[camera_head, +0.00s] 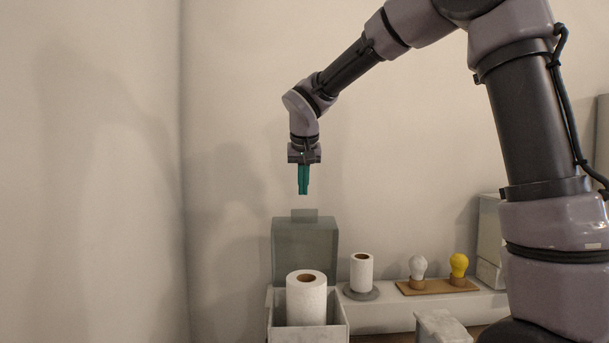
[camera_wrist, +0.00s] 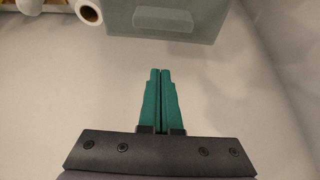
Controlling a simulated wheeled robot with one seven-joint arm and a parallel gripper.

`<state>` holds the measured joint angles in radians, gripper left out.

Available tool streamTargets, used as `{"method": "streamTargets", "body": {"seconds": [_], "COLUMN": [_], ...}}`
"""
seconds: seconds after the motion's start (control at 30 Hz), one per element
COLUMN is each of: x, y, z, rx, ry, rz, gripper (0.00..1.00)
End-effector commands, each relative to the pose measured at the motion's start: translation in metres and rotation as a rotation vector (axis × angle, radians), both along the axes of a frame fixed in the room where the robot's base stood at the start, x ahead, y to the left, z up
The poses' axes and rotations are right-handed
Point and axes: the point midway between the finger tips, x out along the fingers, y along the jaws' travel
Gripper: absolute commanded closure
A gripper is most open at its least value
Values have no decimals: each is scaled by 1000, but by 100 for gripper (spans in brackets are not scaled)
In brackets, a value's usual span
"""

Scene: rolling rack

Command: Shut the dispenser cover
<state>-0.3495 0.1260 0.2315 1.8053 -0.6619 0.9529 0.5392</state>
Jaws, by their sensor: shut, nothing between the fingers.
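The dispenser cover (camera_head: 306,252) is a grey, see-through panel with a tab on its top edge. It stands upright, open, at the back of the dispenser box (camera_head: 308,334). A white paper roll (camera_head: 306,300) stands in the box. My gripper (camera_head: 303,192) has green fingers, points down and is shut and empty, above the cover's tab and apart from it. In the wrist view the shut fingers (camera_wrist: 160,72) show in the middle, and the cover (camera_wrist: 170,20) is at the top, not touched by them.
Right of the dispenser, a smaller paper roll (camera_head: 361,272) stands on a round grey base. A wooden board (camera_head: 436,287) holds a white bulb (camera_head: 418,268) and a yellow bulb (camera_head: 459,265). A grey block (camera_head: 441,327) is in front. The wall is close behind; the air left of the cover is free.

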Motion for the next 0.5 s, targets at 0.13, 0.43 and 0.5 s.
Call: {"method": "streamTargets", "body": {"seconds": [0.13, 0.43, 0.5], "x": [15, -19, -22], "y": [-1, 0, 0], "z": [-29, -36, -36], "rx": [-2, 0, 0], "ry": [4, 0, -1], "rz": [-1, 2, 1], "gripper": [100, 100, 100]}}
